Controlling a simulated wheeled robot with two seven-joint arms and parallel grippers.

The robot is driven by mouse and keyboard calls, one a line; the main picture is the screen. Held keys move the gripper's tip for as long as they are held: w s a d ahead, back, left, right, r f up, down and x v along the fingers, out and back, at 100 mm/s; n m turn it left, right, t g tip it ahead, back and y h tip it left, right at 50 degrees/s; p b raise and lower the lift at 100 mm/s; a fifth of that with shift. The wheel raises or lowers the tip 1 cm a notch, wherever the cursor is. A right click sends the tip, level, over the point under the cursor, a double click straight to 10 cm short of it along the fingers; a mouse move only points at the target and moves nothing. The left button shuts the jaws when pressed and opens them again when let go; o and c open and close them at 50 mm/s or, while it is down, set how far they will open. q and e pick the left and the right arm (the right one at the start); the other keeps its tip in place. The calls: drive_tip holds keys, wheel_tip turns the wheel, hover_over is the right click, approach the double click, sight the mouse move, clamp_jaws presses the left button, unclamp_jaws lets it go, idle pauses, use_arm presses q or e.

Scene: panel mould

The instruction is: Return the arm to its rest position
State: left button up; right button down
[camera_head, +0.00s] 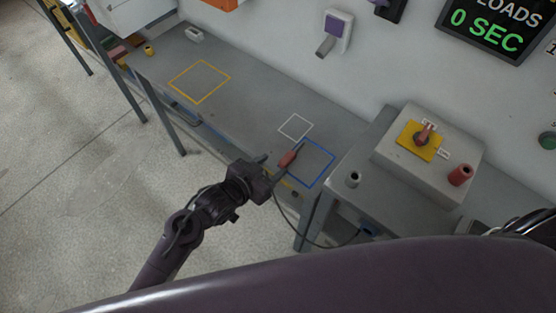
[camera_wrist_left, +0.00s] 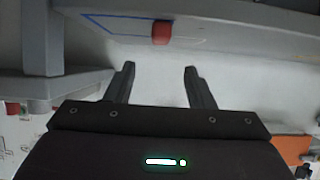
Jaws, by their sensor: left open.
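My left gripper (camera_head: 272,168) is over the front edge of the grey bench, with its fingers apart. In the left wrist view the two fingers (camera_wrist_left: 159,70) are open with nothing between them. A red-handled tool (camera_head: 288,158) with a dark tip lies at the left side of the blue square outline (camera_head: 330,163), just past the gripper. Its red end (camera_wrist_left: 161,32) shows beyond the fingertips in the left wrist view, apart from them. A dark cable (camera_head: 300,232) hangs below the bench front. My right gripper is not in view.
White (camera_head: 295,127) and yellow (camera_head: 199,82) outlines on the bench are empty. At right, a grey box (camera_head: 395,150) carries a yellow plate with a red switch. Open floor (camera_head: 80,200) lies left.

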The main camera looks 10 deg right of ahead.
use_arm(q)
drive_tip(key=s+a+f+n+g+y, duration=0.1)
drive_tip(key=s+a+f+n+y, duration=0.2)
drive_tip(key=a+f, duration=0.8)
drive_tip(key=s+a+f+n+g+y, duration=0.1)
drive_tip(key=s+a+f+n+y, duration=0.2)
drive_tip(key=a+f, duration=0.8)
drive_tip(key=s+a+f+n+g+y, duration=0.1)
drive_tip(key=s+a+f, duration=0.3)
drive_tip(key=s+f, duration=0.5)
drive_tip(key=s+a+f+n+g+y, duration=0.1)
drive_tip(key=s+a+f+g+y, duration=0.2)
drive_tip(key=s+f, duration=0.7)
drive_tip(key=s, duration=0.8)
drive_tip(key=shift+s+a+f+g, duration=0.15)
drive_tip(key=shift+a+f+g, duration=0.1)
drive_tip(key=shift+a+g, duration=0.15)
drive_tip(key=shift+d, duration=0.1)
